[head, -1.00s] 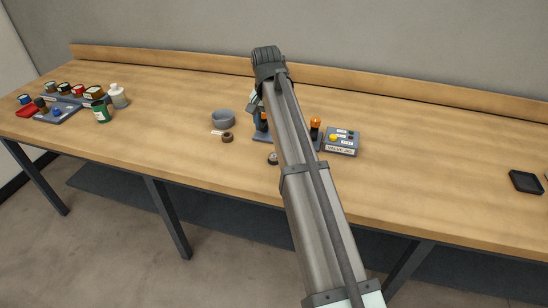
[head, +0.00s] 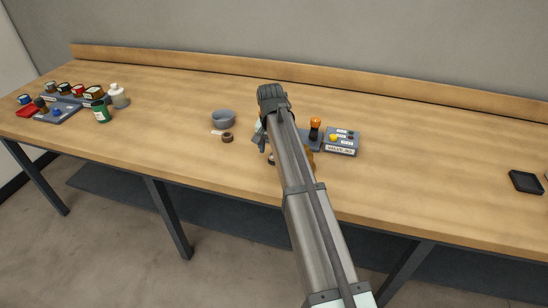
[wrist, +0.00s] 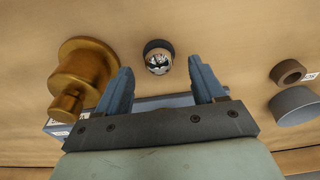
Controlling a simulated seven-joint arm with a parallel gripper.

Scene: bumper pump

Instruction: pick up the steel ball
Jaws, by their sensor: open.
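The steel ball (wrist: 158,63) is small and shiny and sits in a dark round holder (wrist: 158,47) on the table in the wrist view. My gripper (wrist: 160,74) is open, with its two blue-grey fingers spread to either side of the ball in that view. The fingers hold nothing. I cannot tell how much height is left between the fingertips and the ball. In the head view my arm hides most of the gripper and the ball.
A brass fitting (wrist: 82,72) stands close by the left finger. A brown ring (wrist: 288,72) and a grey bowl (wrist: 297,106) lie to the right. In the head view, a box with a yellow button (head: 342,142) and an orange-topped knob (head: 315,129) stand right of my arm.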

